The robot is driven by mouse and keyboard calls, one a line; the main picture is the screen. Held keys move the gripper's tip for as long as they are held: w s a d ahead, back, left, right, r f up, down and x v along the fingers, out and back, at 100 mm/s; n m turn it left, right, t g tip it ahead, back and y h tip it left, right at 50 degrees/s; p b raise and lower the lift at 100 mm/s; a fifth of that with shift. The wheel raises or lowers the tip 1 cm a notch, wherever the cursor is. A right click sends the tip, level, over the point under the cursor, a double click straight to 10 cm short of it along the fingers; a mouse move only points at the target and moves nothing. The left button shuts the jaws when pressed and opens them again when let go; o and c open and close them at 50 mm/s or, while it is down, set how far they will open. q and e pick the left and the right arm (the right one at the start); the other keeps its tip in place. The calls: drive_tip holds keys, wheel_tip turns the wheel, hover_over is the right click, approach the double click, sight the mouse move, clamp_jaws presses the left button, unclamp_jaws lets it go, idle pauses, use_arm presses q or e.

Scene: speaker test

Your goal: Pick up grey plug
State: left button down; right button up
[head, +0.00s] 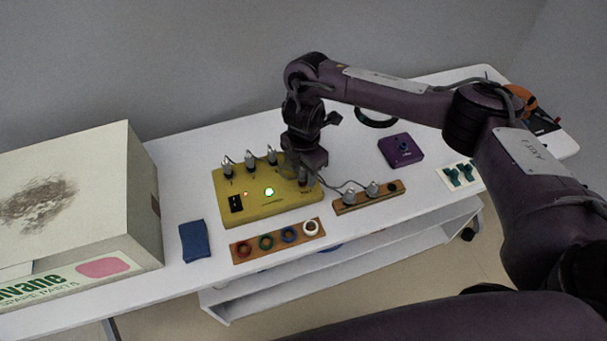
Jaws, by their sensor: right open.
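Several grey plugs are in the head view. Three stand in a row along the back of the yellow box: a left one (228,166), a middle one (250,160) and a right one (271,155). Two more grey plugs stand in a small wooden rack (388,197), at its left (349,196) and middle (372,188), with grey cable beside them. My right gripper (303,172) is open and points down over the right end of the yellow box (285,203). A grey part shows just under it; I cannot tell whether the fingers touch it. My left gripper is not in view.
A purple box (401,151) stands to the right. A large carton (75,200) fills the table's left end.

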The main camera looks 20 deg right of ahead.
drive_tip(key=c, duration=0.9)
drive_tip(key=shift+r, duration=0.1)
drive_tip(key=shift+w+r, duration=0.1)
drive_tip(key=shift+r, duration=0.5)
wheel_tip(320, 180, up, 19)
drive_tip(key=p, duration=0.3)
drive_tip(key=shift+f+p, duration=0.15)
drive_tip(key=shift+p, duration=0.15)
wheel_tip(320, 180, up, 4)
drive_tip(key=p, duration=0.5)
drive_tip(key=shift+f, duration=0.1)
